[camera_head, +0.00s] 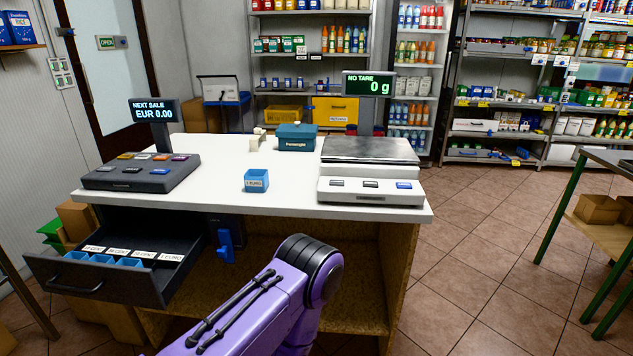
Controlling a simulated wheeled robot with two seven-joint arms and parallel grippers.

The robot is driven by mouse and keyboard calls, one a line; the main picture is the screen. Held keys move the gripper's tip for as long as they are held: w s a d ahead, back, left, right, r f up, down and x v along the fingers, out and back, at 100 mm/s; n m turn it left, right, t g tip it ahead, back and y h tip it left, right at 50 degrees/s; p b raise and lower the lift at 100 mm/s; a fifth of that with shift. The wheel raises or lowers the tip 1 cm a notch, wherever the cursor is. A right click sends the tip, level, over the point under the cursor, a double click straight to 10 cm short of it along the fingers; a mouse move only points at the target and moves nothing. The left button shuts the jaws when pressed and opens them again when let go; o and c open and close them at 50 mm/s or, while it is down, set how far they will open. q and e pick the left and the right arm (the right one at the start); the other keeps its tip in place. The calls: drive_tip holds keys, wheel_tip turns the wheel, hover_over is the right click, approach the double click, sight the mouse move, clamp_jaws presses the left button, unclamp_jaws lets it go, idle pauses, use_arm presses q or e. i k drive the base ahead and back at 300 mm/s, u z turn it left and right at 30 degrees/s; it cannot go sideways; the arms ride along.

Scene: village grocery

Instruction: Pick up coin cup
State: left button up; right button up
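A small blue coin cup (257,182) labelled "1 EURO" stands upright on the white counter (220,197), near its front edge and left of the scale. Other blue cups (128,263) sit in the open drawer (160,284) at lower left, below labels for coin values. The drawer area by the "1 EURO" label looks dark, with no cup visible. One purple arm of mine shows in front of the counter, its bend low in the middle. Neither gripper is in view.
A cash register (142,173) stands on the counter's left, a scale (370,190) on its right. A teal box (297,138) sits behind the cup. The counter around the cup is clear. A green-legged table (567,205) stands at right, with open tiled floor between.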

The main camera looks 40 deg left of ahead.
sight(255, 180)
drive_tip(key=z, duration=0.05)
drive_tip(key=i, duration=1)
drive_tip(key=u, duration=1.7)
